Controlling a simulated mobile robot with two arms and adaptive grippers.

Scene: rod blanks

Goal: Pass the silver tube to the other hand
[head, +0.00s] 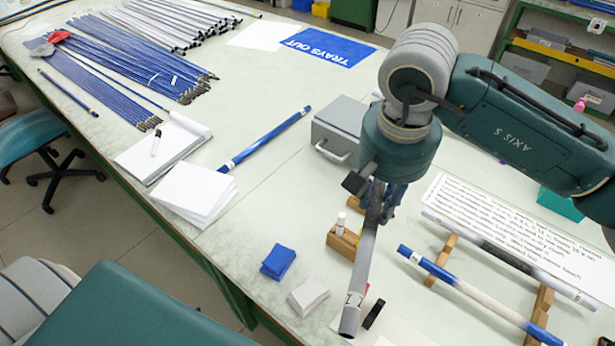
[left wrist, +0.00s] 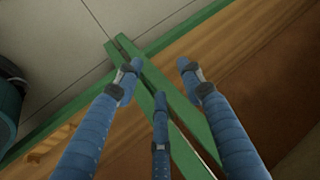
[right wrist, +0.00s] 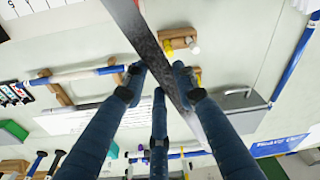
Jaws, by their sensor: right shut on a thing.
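The silver tube (head: 360,275), grey with a darker mottled part, is held by my right gripper (head: 379,200) above the table. It slants down toward the near edge in the head view, its lower end by a small black item. In the right wrist view the tube (right wrist: 160,55) passes between the blue fingers of my right gripper (right wrist: 159,76), which are shut on it. My left gripper (left wrist: 158,76) shows only in the left wrist view. Its three fingers are spread with nothing between them, pointing at floor and a green frame, away from the tube.
Wooden cradles (head: 441,260) at the right carry a blue-and-white tube (head: 465,290) and another tube. A grey box (head: 340,128), a wooden block with a small bottle (head: 340,222), a blue pad (head: 278,262) and a white pad (head: 308,296) stand nearby. A blue tube (head: 265,138) lies left.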

